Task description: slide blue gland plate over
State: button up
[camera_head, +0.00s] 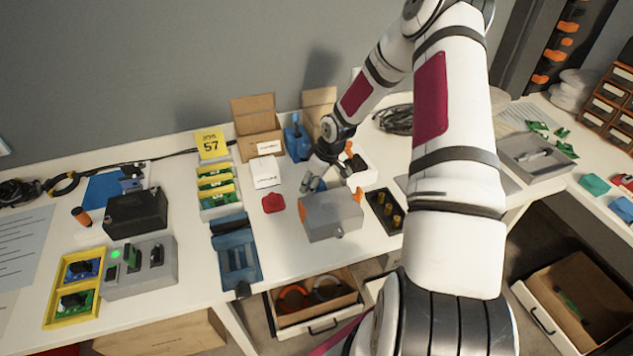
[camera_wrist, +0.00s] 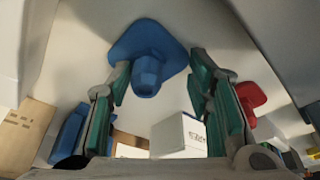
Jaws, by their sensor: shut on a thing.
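The blue gland plate (camera_wrist: 147,48) shows at the top of the wrist view, a flat plate with a hex gland. My gripper (camera_wrist: 159,82) has its green-padded fingers on either side of it, shut on the plate's edges. In the head view my gripper (camera_head: 322,182) is low at the back edge of a grey enclosure box (camera_head: 332,217) with orange pieces at its ends. The blue plate is hidden there. A red gland plate (camera_head: 273,203) lies left of the box; it also shows at right in the wrist view (camera_wrist: 250,96).
A blue fixture (camera_head: 236,258) lies left of the box, and a black tray with brass parts (camera_head: 385,212) lies right. White cartons (camera_head: 265,171) and a blue stand (camera_head: 297,140) are behind. The table's front edge is close to the box.

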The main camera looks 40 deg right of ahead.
jog(key=shift+s+a+f+g, duration=0.15)
jog(key=shift+s+f+g, duration=0.15)
jog(key=shift+s+f, duration=0.2)
jog(key=o, duration=1.2)
jog(key=shift+r, duration=0.15)
jog(key=shift+w+r, duration=0.1)
jog(key=shift+w, duration=0.1)
jog(key=shift+r, duration=0.35)
jog(key=shift+s+v, duration=0.1)
jog(key=shift+v, duration=2.7)
jog(key=shift+s+v, duration=0.15)
jog(key=shift+v, duration=2.7)
jog(key=shift+f, duration=0.1)
